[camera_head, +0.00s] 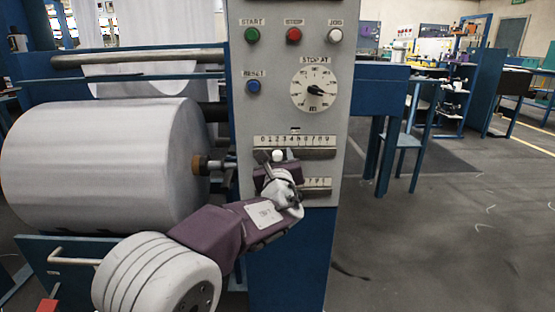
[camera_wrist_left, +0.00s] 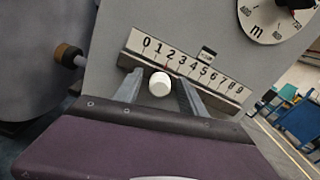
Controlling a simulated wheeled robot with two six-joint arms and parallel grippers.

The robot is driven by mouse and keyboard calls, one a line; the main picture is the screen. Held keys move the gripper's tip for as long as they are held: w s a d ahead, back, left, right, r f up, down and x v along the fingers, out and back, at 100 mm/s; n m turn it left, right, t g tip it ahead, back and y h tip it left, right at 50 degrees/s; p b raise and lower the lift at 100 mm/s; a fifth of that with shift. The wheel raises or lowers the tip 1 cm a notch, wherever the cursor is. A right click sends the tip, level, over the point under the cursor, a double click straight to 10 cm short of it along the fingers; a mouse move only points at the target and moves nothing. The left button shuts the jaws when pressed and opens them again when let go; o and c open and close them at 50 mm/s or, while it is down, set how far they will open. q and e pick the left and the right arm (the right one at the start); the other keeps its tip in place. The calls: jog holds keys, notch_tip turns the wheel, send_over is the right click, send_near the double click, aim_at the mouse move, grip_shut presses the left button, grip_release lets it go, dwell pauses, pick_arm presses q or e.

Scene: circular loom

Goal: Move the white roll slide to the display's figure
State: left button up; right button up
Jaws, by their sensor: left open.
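The white roll slide (camera_head: 277,155) is a small white knob on the upper slide scale (camera_head: 315,141) of the grey panel. It also shows in the left wrist view (camera_wrist_left: 159,84), below the low figures, with a red mark near the 2. My left gripper (camera_head: 275,164) is at the panel, open. In the left wrist view its fingers (camera_wrist_left: 160,94) stand on either side of the knob, with gaps visible. The small display (camera_wrist_left: 207,54) sits above the middle of the scale; its figure is too small to read. My right gripper is not in view.
A second slide scale (camera_head: 317,186) lies lower on the panel, partly hidden by my left arm. A dial (camera_head: 314,89) and START, STOP, JOG and RESET buttons are above. A large white roll (camera_head: 105,160) with a shaft end stands left. Open floor lies right.

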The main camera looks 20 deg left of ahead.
pick_arm(q)
grip_shut()
dwell(1.3)
